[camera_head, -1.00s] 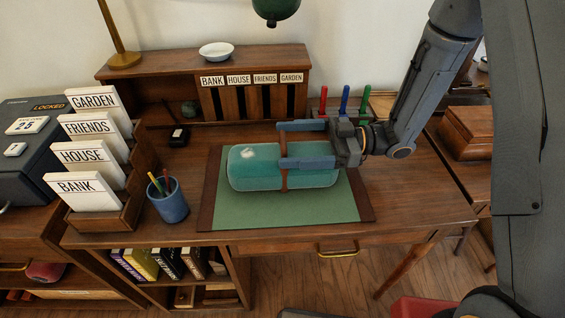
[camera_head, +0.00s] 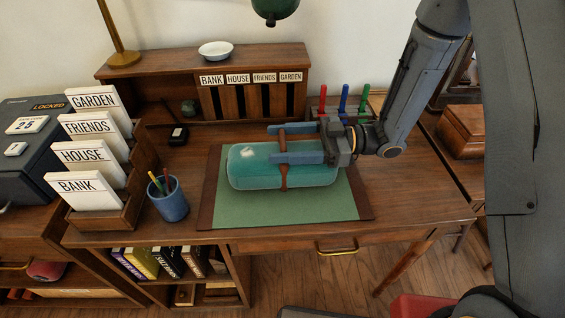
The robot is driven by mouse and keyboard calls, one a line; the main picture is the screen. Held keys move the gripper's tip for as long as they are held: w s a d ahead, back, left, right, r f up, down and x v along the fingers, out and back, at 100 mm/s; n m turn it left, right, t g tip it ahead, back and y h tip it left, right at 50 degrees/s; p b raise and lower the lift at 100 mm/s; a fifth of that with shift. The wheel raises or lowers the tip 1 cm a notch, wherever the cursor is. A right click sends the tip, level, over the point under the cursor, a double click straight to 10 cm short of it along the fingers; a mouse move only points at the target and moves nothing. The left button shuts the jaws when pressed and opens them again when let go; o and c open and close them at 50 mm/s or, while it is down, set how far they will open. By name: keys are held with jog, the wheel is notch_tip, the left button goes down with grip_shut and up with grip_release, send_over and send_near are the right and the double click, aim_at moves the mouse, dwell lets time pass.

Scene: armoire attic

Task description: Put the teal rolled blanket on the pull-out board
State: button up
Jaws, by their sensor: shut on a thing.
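The teal rolled blanket (camera_head: 250,177) lies sideways over the green desk mat (camera_head: 270,212), with a brown strap around its middle. My gripper (camera_head: 282,144) reaches in from the right and is shut on the blanket near the strap. One finger is on its far side and one across its top. I cannot tell whether the blanket rests on the mat or hangs just above it. No pulled-out board shows clearly; a drawer front with a brass handle (camera_head: 337,249) is at the desk's front edge.
A blue pen cup (camera_head: 170,205) and a card rack (camera_head: 128,215) stand left of the mat. A pigeonhole shelf (camera_head: 250,97) and red, blue and green pens (camera_head: 344,98) are behind. The desk's right part (camera_head: 420,205) is clear.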

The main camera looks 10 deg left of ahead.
jog(key=shift+r, duration=0.1)
notch_tip(320, 180, up, 18)
jog(key=shift+b, duration=0.45)
dwell(0.3)
